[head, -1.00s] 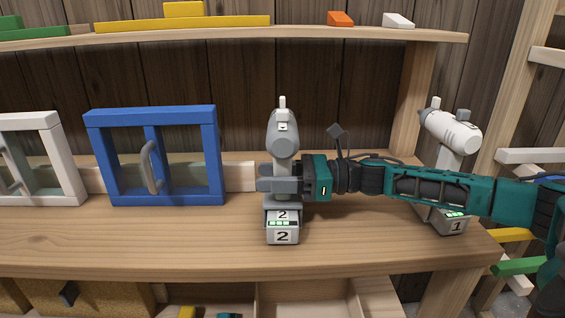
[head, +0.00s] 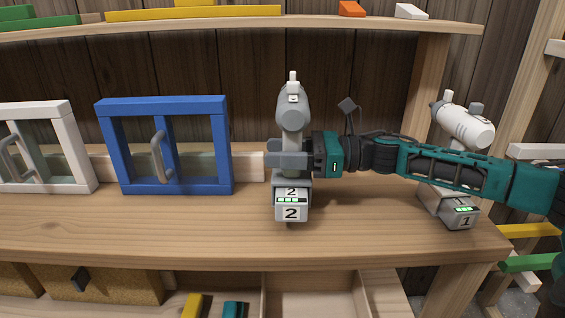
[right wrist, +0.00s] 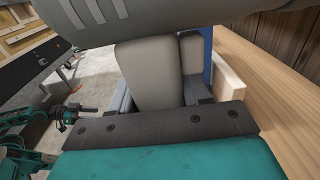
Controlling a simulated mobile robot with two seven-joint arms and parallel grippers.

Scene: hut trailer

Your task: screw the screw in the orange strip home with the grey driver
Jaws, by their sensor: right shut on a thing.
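The grey driver (head: 291,117) stands upright at the middle of the head view, its battery foot marked 2. My right gripper (head: 287,160) is shut around its handle from the right. The foot seems to be slightly above the wooden bench. In the right wrist view the grey handle (right wrist: 147,75) sits between the fingers, below the driver's body. An orange piece (head: 351,8) lies on the upper shelf; I cannot tell whether it is the orange strip. No screw shows. Part of what looks like my left arm and gripper (right wrist: 82,108) shows small in the right wrist view; its jaws are unclear.
A white driver (head: 466,127) marked 1 stands on the bench (head: 180,232) at right, behind my right arm. A blue-framed window (head: 219,150) and a white-framed one (head: 78,150) stand at left. The front strip of the bench is clear.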

